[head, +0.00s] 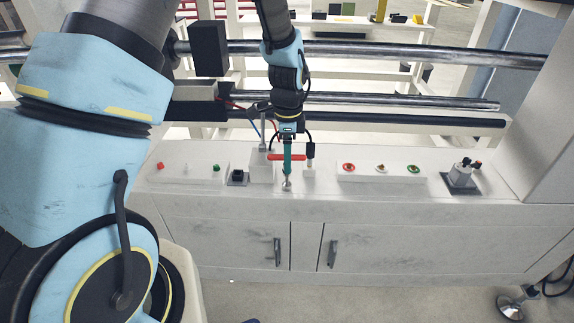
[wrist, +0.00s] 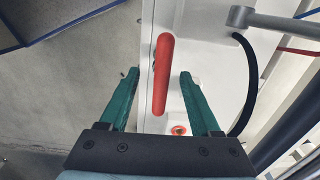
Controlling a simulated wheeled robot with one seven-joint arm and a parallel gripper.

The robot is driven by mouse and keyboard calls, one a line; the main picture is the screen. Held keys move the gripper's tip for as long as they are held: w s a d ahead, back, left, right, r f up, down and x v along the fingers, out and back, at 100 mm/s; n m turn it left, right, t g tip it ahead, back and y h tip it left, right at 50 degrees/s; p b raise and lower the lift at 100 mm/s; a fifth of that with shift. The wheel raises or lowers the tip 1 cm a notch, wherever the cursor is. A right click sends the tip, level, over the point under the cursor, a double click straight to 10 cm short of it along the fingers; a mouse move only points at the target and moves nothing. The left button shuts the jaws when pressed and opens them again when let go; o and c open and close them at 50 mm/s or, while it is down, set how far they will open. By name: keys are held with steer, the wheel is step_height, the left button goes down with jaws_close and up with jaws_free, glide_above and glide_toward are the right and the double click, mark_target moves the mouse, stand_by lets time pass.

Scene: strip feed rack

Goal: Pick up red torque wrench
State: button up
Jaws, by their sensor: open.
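The red torque wrench shows in the wrist view as a long red rounded bar (wrist: 162,75). In the head view it is a short horizontal red bar (head: 273,157) by the console's top, partly covered by a finger. My gripper (wrist: 159,75) has two teal fingers spread apart, one on each side of the bar in the wrist view, with a visible gap on both sides. I cannot tell whether the fingertips are level with the bar. In the head view my gripper (head: 287,163) points down over the console. What holds up the bar is mostly hidden.
The white console (head: 400,210) carries red and green buttons (head: 348,167) and a grey switch block (head: 461,177) at right. A metal rod with an arm (wrist: 275,22) and a dark cable (wrist: 249,85) stand close beside my gripper. Horizontal rails (head: 400,53) run behind.

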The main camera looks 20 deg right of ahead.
steer(key=p, duration=0.1)
glide_above(286, 184)
steer(key=shift+w+d+f, duration=0.1)
steer(key=shift+d+f, duration=0.05)
steer(key=shift+f, duration=0.9)
steer(key=shift+w+d+f, duration=0.1)
steer(key=shift+d+f, duration=0.05)
steer(key=shift+f, duration=0.9)
jaws_close()
